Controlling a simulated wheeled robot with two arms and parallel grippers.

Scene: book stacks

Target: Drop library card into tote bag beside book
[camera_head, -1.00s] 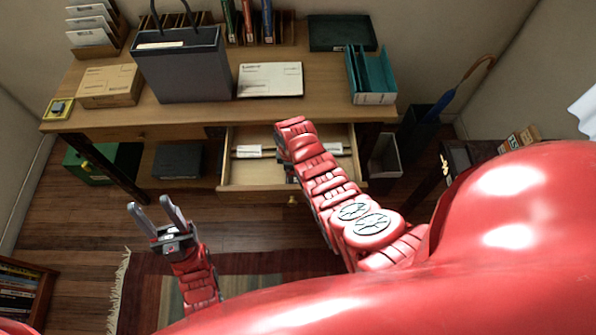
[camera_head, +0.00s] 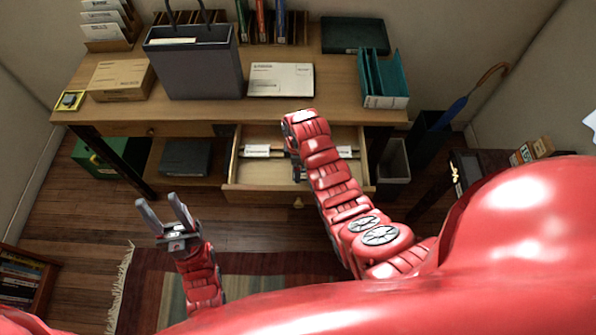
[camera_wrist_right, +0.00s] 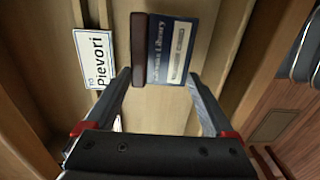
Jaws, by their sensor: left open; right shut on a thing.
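The dark grey tote bag (camera_head: 194,68) stands upright on the desk, its two handles up and a pale item showing at its mouth. A flat white book or booklet (camera_head: 281,79) lies just right of it. In the right wrist view, my right gripper (camera_wrist_right: 158,77) is shut on the library card (camera_wrist_right: 170,50), which is blue with a pale label and has a dark brown piece along its left side. My left gripper (camera_head: 164,214) is open and empty, low in front of the desk.
A cardboard box (camera_head: 121,78) sits left of the bag, and a teal file holder (camera_head: 383,78) stands at the desk's right. A white name label (camera_wrist_right: 92,58) lies in the drawer. An umbrella (camera_head: 465,100) leans right of the desk.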

